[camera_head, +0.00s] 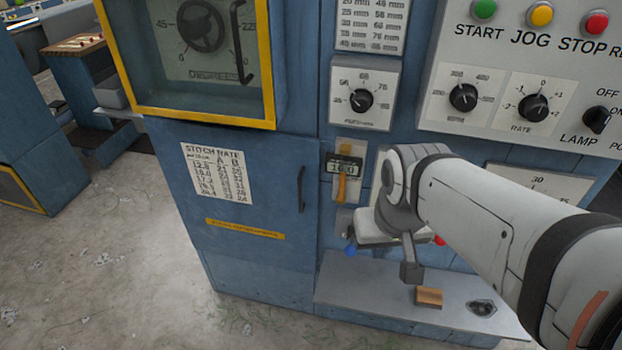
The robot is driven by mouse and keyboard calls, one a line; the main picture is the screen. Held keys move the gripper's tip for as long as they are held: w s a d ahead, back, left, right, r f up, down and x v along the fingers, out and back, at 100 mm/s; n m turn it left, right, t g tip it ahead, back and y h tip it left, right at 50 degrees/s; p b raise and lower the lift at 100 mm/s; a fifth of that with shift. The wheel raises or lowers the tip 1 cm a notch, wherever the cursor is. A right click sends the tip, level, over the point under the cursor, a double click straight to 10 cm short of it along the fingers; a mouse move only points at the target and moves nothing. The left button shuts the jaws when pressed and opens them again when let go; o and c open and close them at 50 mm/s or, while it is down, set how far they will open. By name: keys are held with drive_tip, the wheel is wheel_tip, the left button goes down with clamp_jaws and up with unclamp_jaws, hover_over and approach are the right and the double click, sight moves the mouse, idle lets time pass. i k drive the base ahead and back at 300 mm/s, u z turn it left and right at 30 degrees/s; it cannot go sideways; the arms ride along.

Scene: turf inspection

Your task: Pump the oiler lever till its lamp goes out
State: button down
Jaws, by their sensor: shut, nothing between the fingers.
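My gripper (411,272) points down in front of the machine's lower face, shut and empty, above the grey shelf. My arm and wrist cover part of the panel behind. A small blue knob (350,250) shows just left of the gripper. A small red part (439,240) shows just right of it, mostly hidden by my arm. I cannot tell which of these belongs to the oiler. The oiler lever and its lamp cannot be made out clearly, and I cannot tell whether the lamp is lit.
A grey shelf (350,290) juts out below, with a wooden block (429,297) and a dark recessed fitting (482,308). A small counter (345,166) with an orange strip is up left. Dials and START, JOG, STOP buttons (540,14) are above. A cabinet door handle (301,189) is left.

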sight(351, 251)
drive_tip(key=u, duration=1.9)
drive_tip(key=k, duration=1.65)
drive_tip(key=z, duration=1.3)
drive_tip(key=i, duration=1.5)
drive_tip(key=u, duration=0.05)
